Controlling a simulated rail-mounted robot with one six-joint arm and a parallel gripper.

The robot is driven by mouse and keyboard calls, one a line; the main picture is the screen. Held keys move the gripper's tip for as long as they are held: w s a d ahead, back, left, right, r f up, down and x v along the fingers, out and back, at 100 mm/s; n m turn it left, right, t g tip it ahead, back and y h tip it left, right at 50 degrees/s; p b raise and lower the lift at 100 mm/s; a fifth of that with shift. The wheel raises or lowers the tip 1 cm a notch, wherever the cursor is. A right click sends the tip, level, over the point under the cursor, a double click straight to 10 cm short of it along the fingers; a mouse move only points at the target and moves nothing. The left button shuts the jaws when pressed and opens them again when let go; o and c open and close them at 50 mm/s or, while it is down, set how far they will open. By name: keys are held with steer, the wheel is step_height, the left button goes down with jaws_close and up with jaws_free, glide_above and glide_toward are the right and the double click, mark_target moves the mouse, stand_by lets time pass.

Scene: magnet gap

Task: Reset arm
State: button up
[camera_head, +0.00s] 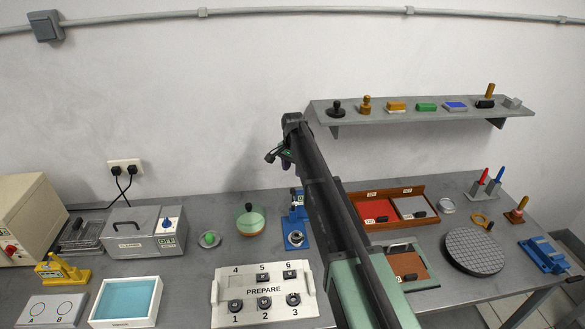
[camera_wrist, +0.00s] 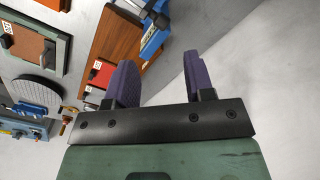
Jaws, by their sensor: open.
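My gripper shows in the wrist view (camera_wrist: 158,82) as two purple fingers on a black bar, spread apart with nothing between them. In the head view my arm rises from the lower middle, and my gripper (camera_head: 279,155) is at its far upper end, small and partly hidden, in front of the back wall above the bench. It touches no object that I can see.
A shelf (camera_head: 420,114) with stamps and blocks is on the wall to the right. The bench below holds a PREPARE tray (camera_head: 262,292), a blue press (camera_head: 294,232), a wooden two-part tray (camera_head: 388,203) and a round grey plate (camera_head: 474,251).

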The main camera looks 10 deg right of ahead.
steer(key=s+f+n+b, duration=0.3)
steer(key=s, duration=0.9)
steer(key=s+f+n+b, duration=0.3)
steer(key=s, duration=1)
steer(key=s+f+n+b, duration=0.3)
steer(key=s, duration=1)
steer(key=shift+s+a+f+n+b, duration=0.15)
steer(key=shift+a+f+n+b, duration=0.1)
steer(key=shift+f+n+b, duration=0.1)
